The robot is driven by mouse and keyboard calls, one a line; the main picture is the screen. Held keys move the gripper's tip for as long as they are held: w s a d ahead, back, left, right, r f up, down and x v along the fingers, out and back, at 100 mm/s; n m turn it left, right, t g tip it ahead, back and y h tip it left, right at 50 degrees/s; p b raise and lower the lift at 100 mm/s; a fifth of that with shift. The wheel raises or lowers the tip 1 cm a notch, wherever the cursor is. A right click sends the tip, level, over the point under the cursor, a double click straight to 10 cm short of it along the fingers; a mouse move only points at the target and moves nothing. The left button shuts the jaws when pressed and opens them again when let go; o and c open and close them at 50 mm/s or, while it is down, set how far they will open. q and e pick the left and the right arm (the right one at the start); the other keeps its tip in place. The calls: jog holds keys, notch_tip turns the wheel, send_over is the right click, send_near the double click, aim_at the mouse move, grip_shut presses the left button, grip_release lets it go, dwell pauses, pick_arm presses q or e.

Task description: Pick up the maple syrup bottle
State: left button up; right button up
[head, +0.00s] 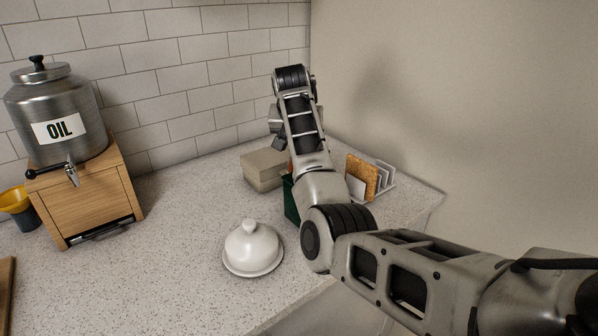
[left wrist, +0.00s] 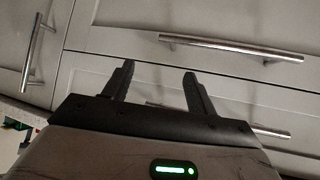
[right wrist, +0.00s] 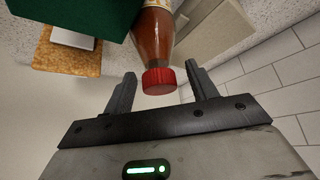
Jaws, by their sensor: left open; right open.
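The maple syrup bottle (right wrist: 154,40), amber-brown with a pale label and a red cap, shows upside down in the right wrist view. My right gripper (right wrist: 160,72) is open, with the red cap between its two fingertips in the picture. I see a gap on each side of the cap. In the head view my right arm hides nearly all of the bottle. My left gripper (left wrist: 155,75) is open and empty in front of the cabinet drawers, and it is out of the head view.
A green box (head: 291,201) stands close to the bottle, with a beige box (head: 263,169) on its other side. A white domed dish (head: 252,248) stands nearer. Counter is clear toward the oil dispenser (head: 57,110).

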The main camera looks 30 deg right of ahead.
jog(key=shift+x, duration=1)
jog(key=shift+r, duration=0.1)
jog(key=shift+c, duration=0.3)
grip_shut()
jog(key=shift+r, duration=0.1)
